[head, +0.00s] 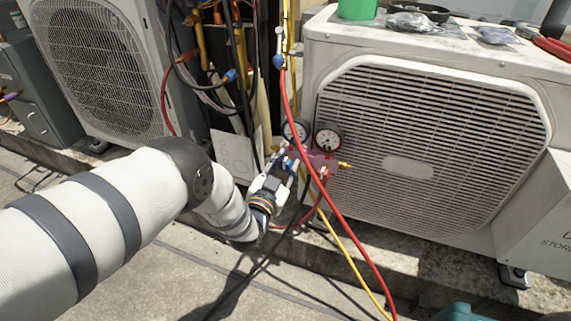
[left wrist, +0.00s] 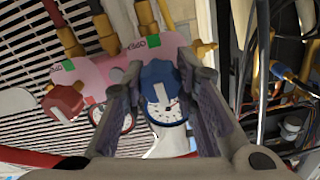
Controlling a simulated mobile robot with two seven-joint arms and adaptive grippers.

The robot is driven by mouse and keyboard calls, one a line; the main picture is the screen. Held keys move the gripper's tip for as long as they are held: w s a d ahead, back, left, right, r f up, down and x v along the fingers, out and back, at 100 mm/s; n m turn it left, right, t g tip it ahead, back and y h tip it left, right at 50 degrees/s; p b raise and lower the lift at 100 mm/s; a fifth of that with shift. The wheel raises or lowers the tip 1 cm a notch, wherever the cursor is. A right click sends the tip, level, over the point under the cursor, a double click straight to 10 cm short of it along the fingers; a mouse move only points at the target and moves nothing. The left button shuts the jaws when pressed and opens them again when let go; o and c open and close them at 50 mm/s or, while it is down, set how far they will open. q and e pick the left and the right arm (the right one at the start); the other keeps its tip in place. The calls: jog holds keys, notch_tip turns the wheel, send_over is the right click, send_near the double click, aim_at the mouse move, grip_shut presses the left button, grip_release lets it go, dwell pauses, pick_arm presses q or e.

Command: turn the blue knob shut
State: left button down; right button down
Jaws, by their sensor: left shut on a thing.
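The blue knob (left wrist: 160,82) sits on the pink gauge manifold (left wrist: 100,72) and shows between the two fingers of my left gripper (left wrist: 160,88) in the left wrist view. The fingers are shut on it from both sides. In the head view my left gripper (head: 285,170) reaches the left end of the manifold (head: 322,161); the blue knob is mostly hidden there by the fingers. A red knob (left wrist: 66,101) is at the manifold's other end, apart from the gripper. My right gripper is not in view.
Two dial gauges (head: 328,139) top the manifold. A red hose (head: 312,170) and a yellow hose (head: 352,243) hang close by the gripper. Condenser units (head: 430,140) stand behind, with pipes and cables (head: 235,70) between them. The concrete floor (head: 180,270) in front is largely clear.

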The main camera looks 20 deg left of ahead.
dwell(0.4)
pick_arm(q)
jog(key=c, duration=1.3)
grip_release()
jog(key=s, duration=1.2)
jog(key=shift+a, duration=0.2)
